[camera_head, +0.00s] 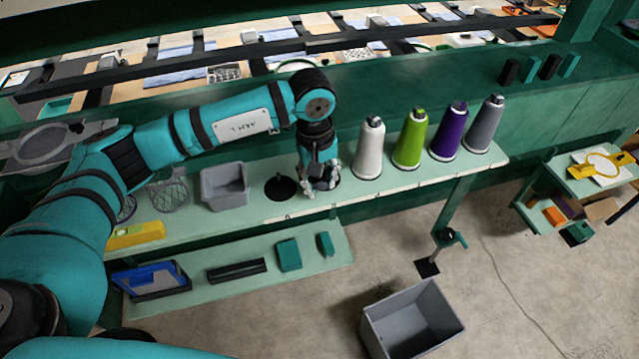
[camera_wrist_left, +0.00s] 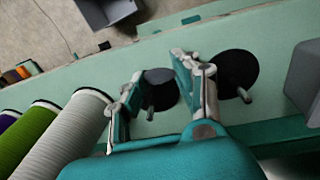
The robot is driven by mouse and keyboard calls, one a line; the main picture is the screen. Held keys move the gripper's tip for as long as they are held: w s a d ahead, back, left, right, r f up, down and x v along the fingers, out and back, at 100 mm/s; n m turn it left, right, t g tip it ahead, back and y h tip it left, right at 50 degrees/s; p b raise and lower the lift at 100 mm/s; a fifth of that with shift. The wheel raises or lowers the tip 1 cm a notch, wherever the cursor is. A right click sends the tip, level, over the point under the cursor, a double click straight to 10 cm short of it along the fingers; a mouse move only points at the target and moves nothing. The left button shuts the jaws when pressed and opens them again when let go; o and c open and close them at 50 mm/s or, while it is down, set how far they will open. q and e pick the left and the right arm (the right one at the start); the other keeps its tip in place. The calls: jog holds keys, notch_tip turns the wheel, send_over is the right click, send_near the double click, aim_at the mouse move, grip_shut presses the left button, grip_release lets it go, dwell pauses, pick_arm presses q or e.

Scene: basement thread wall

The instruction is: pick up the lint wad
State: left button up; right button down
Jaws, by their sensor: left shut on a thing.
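My left gripper (camera_head: 318,190) is low over the pale green shelf (camera_head: 400,178), between the white cone and an empty black spool disc (camera_head: 281,188). In the left wrist view, its two fingers (camera_wrist_left: 166,88) stand apart on either side of a small dark grey patch, which looks like the lint wad (camera_wrist_left: 159,76). The gripper is shut on it. The wad is hard to tell from the black disc behind it, and the fingers hide part of it. I cannot tell whether it is clear of the shelf. My right gripper is not in view.
White (camera_head: 369,150), green (camera_head: 410,142), purple (camera_head: 448,135) and grey (camera_head: 482,128) thread cones stand right of the gripper. A grey bin (camera_head: 225,186) is left of it. A larger grey crate (camera_head: 412,322) stands on the floor. A lower shelf (camera_head: 215,297) holds small items.

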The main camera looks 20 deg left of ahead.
pick_arm(q)
jog(key=shift+s+d+r+b, duration=0.2)
jog(key=shift+r+b, duration=0.2)
jog(key=shift+r, duration=0.2)
jog(key=shift+s+d+r+b, duration=0.2)
jog(key=shift+r+b, duration=0.2)
jog(key=shift+r, duration=0.2)
jog(key=s+d+r+b, duration=0.1)
jog(key=s+d+b, duration=0.3)
jog(key=s+d, duration=0.5)
jog(key=s, duration=0.3)
jog(key=shift+r, duration=0.35)
jog(key=shift+a, duration=0.15)
